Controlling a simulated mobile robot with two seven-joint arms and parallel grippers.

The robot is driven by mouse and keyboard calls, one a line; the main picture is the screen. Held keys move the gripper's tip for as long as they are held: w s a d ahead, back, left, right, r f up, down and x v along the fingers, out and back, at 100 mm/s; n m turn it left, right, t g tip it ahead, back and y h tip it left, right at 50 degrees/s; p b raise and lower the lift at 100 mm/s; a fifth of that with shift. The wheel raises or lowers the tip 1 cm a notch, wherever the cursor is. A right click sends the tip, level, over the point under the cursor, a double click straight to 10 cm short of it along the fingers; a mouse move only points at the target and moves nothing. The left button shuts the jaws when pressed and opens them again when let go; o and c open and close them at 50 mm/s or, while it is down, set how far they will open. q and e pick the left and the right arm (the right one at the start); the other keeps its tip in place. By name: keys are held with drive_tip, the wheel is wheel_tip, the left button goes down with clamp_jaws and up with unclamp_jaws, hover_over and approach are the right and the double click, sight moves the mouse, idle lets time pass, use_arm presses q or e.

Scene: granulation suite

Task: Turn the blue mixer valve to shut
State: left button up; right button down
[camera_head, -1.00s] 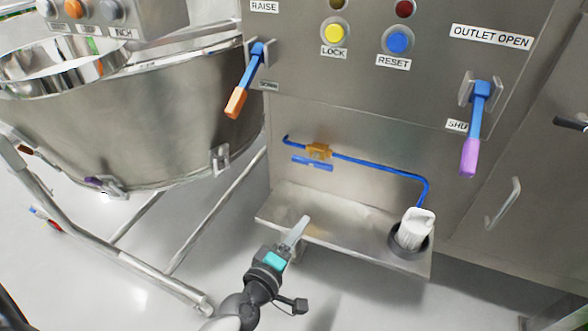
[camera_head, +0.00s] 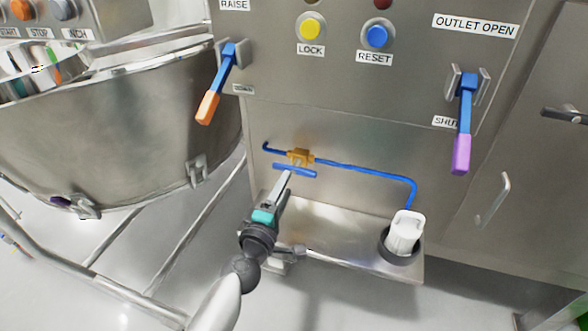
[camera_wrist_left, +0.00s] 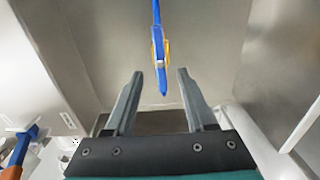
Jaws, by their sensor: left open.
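The mixer valve has a brass-orange body (camera_head: 300,157) on a thin blue pipe, with a blue bar handle (camera_head: 294,170) just below it. The handle lies roughly along the pipe. My left gripper (camera_head: 287,182) is open just in front of and below the handle. In the left wrist view, the blue handle (camera_wrist_left: 161,78) shows end-on between the spread fingertips (camera_wrist_left: 160,75). Whether they touch it cannot be told. The orange body (camera_wrist_left: 153,56) shows behind it. My right gripper is in neither view.
A steel shelf (camera_head: 345,238) with a white bottle (camera_head: 405,232) in a dark ring lies below the pipe. Orange-tipped (camera_head: 208,106) and purple-tipped (camera_head: 461,153) blue levers hang on the panel above. A steel bowl (camera_head: 110,130) stands at left.

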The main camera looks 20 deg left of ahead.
sight(293, 172)
use_arm(q)
drive_tip(key=w, duration=0.5)
drive_tip(key=shift+w+d, duration=0.1)
drive_tip(key=shift+w+b, duration=0.45)
drive_tip(key=shift+w, duration=0.55)
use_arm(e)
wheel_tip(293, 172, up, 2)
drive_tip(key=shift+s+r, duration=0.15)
use_arm(q)
drive_tip(key=c, duration=0.9)
clamp_jaws()
